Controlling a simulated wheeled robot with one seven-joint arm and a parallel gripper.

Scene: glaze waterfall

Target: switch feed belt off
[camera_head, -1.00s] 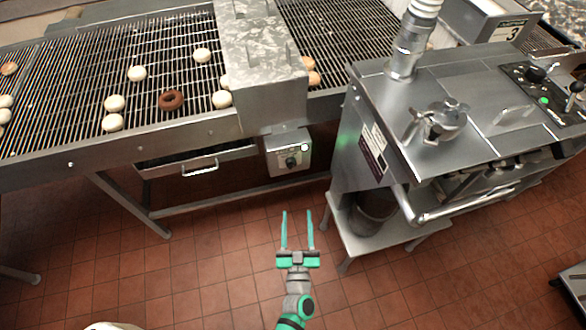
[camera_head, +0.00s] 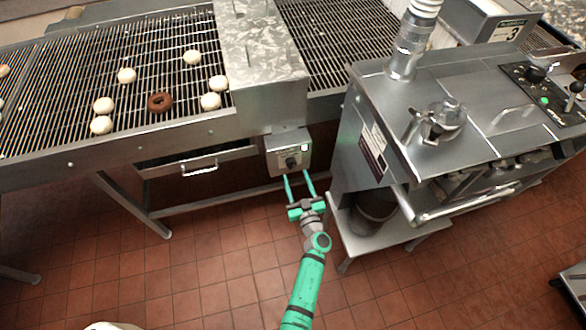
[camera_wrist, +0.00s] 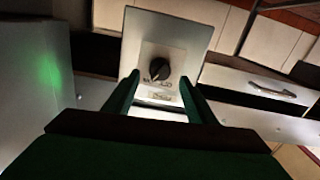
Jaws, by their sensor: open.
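The feed belt (camera_head: 60,90) is a wire conveyor carrying several pale doughnuts and one brown ring. Its control box (camera_head: 277,154) hangs under the belt's front edge, with a dark rotary knob (camera_head: 291,163) and a small lit lamp (camera_head: 304,148). My gripper (camera_head: 301,176) is open and empty, just below and in front of the box. In the wrist view the knob (camera_wrist: 159,70) stands ahead, between and beyond the two fingers, apart from them. The small print under the knob is too blurred to read.
A metal machine (camera_head: 430,120) with a front rail (camera_head: 460,205) stands close on the right. A drawer with a handle (camera_head: 200,167) is left of the box. The tiled floor (camera_head: 220,260) in front is open.

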